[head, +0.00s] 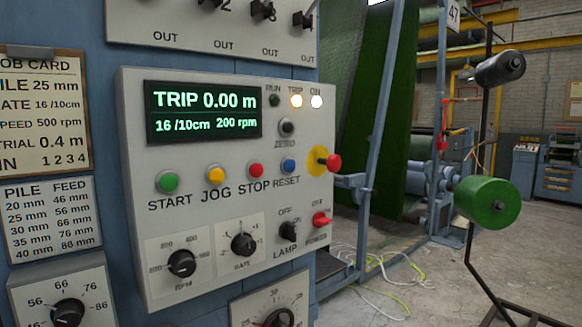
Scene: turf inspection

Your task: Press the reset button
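The reset button (289,166) is a blue round button in a grey bezel on the control panel (215,215), above the printed word RESET. It is at the right end of a row with a green START button (168,182), a yellow JOG button (215,174) and a red STOP button (256,170). The panel's display (203,111) reads TRIP 0.00 m, 16 /10cm, 200 rpm. Neither of my grippers is in view.
A red mushroom button (330,162) on a yellow disc sticks out right of the reset button. Below are the LAMP switch (288,229), a red POWER switch (320,219) and knobs. A green spool (488,203) stands at right. Cables (385,270) lie on the floor.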

